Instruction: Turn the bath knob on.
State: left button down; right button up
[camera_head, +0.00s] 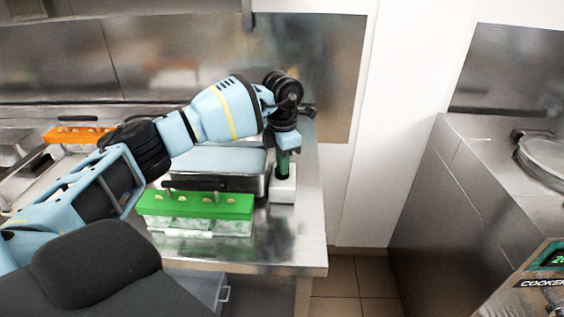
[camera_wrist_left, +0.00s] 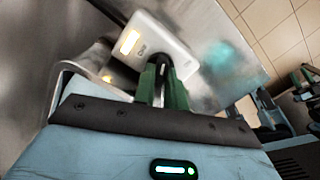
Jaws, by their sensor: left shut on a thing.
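A small white control box (camera_head: 283,190) stands on the steel counter at the right of the bath (camera_head: 215,160). In the left wrist view the white box (camera_wrist_left: 155,45) shows a lit orange-yellow display and a dark knob (camera_wrist_left: 160,62) on its face. My left gripper (camera_head: 283,172) points down at the box from above. In the wrist view its green fingers (camera_wrist_left: 162,82) are closed around the dark knob. The knob's exact angle is hard to see between the fingers.
A green rack (camera_head: 195,205) stands in front of the bath, close to my left arm. An orange rack (camera_head: 78,134) is at the far left. The counter's right edge lies just beyond the box. A cooker panel (camera_head: 545,280) is at the lower right.

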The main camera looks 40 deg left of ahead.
pick_arm(q)
jog(key=m, duration=0.3)
jog(key=shift+m, duration=1.2)
jog(key=c, duration=1.4)
grip_release()
jog(key=shift+c, duration=0.2)
jog(key=shift+r, duration=0.1)
